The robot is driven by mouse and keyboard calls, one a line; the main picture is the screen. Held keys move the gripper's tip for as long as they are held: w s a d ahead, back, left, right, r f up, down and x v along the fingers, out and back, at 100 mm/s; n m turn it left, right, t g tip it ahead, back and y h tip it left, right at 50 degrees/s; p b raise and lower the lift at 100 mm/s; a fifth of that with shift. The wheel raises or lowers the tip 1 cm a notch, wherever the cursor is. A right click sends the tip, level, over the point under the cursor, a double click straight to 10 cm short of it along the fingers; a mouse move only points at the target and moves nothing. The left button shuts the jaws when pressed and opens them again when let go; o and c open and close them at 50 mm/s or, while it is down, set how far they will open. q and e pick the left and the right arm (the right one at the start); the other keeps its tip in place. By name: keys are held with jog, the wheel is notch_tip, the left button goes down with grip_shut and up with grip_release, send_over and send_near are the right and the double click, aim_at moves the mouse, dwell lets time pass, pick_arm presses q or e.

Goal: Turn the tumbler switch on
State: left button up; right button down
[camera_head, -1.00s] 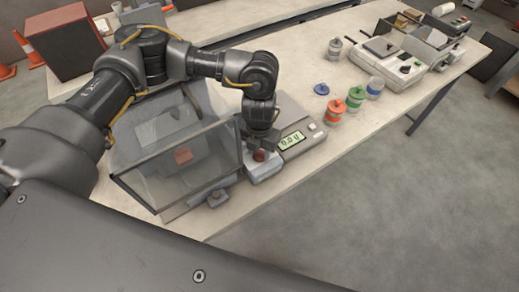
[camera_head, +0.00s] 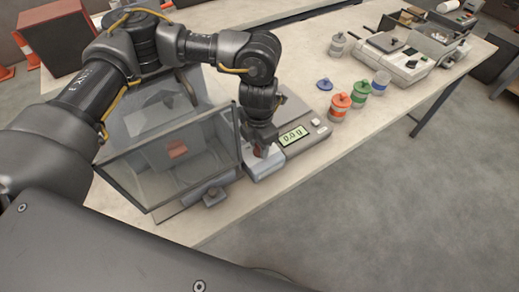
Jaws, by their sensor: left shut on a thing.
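A light grey housing (camera_head: 263,168) stands between the clear-walled box and the scale. A small red part (camera_head: 257,153) shows on it at my left gripper's fingers; it appears to be the tumbler switch. My left gripper (camera_head: 262,148) points down over the housing and is shut on this part. The fingers hide most of it, so I cannot tell which way it is set. My right gripper is not in view.
The clear-walled box (camera_head: 190,187) stands close left of the gripper. A small block with a knob (camera_head: 213,196) sits before it. The scale (camera_head: 305,138) reads 0.0 g. The table front is clear.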

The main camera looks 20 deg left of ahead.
pick_arm(q)
jog(key=m+b, duration=0.2)
jog(key=m, duration=0.1)
jog(key=shift+w+f, duration=0.1)
jog(key=shift+f, duration=0.05)
jog(key=shift+m+b, duration=0.95)
jog(key=shift+m, duration=0.45)
jog(key=o, duration=1)
jog(key=shift+a, duration=0.1)
jog(key=shift+r, duration=0.25)
notch_tip(320, 180, up, 11)
jog(key=b, duration=0.1)
jog(key=shift+f, duration=0.2)
